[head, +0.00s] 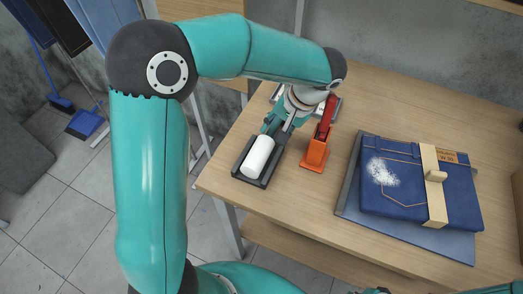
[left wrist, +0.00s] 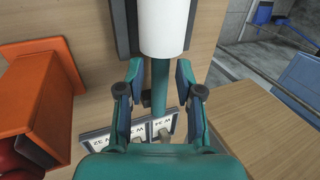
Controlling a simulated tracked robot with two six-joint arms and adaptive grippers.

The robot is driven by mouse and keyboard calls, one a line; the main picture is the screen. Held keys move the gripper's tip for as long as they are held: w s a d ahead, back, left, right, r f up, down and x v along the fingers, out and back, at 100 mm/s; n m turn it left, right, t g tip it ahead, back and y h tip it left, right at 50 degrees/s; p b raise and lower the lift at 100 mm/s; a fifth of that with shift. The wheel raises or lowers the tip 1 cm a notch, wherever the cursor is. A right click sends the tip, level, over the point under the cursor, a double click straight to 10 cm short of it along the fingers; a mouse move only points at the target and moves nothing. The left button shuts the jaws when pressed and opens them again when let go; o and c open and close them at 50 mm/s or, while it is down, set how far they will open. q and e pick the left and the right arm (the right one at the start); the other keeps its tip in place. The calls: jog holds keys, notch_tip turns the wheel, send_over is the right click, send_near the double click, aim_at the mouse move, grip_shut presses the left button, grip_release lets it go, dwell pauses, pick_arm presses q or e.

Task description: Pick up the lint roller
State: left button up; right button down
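The lint roller has a white cylinder (head: 257,156) lying in a dark tray (head: 245,178) at the table's left front corner. In the left wrist view its white roll (left wrist: 164,28) is at the top, with a teal handle (left wrist: 160,85) running down from it. My left gripper (head: 281,124) is at the handle end. In the left wrist view its open fingers (left wrist: 160,72) stand on both sides of the handle, with gaps visible. A small teal and dark part of my right arm shows at the bottom right edge of the head view; its finger state is unclear.
An orange holder (head: 314,155) with a red tool (head: 326,117) stands close to the right of the roller. Folded jeans (head: 400,185) with white lint and a tan band lie on a grey board (head: 347,204) further right. Size labels (left wrist: 148,132) lie behind the tray.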

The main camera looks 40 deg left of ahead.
aim_at(271, 135)
pick_arm(q)
jog(key=shift+x, duration=1.35)
grip_shut()
jog(key=shift+r, duration=0.1)
notch_tip(271, 135, up, 20)
jog(key=p, duration=0.1)
jog(key=shift+p, duration=0.4)
jog(key=shift+c, duration=1.6)
grip_release()
grip_shut()
